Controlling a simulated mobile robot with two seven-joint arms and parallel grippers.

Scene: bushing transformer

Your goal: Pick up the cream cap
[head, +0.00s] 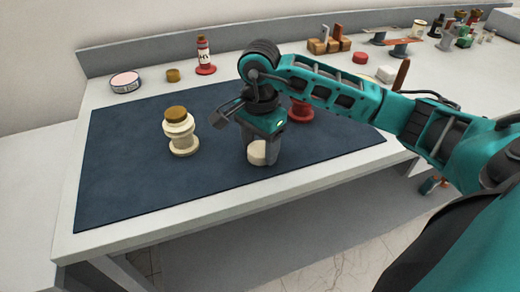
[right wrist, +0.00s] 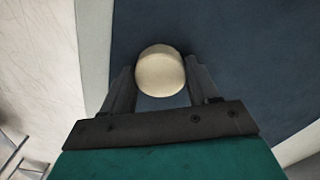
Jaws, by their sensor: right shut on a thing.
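The cream cap (head: 257,153) is a small, round, pale piece at the dark blue mat, below my right gripper (head: 261,150). In the right wrist view the cap (right wrist: 160,72) sits between the two fingers of my right gripper (right wrist: 161,82), which are shut on it. I cannot tell whether the cap still touches the mat. A cream ribbed bushing (head: 181,136) with a brown-gold top (head: 176,114) stands upright on the mat to the left. My left gripper is not in view.
The dark blue mat (head: 120,170) covers much of the white table (head: 68,225). A red part (head: 300,111) stands behind my right gripper. A round tin (head: 125,82), a brass piece (head: 173,75) and a red-based bottle (head: 204,55) stand at the back left. The mat's front left is clear.

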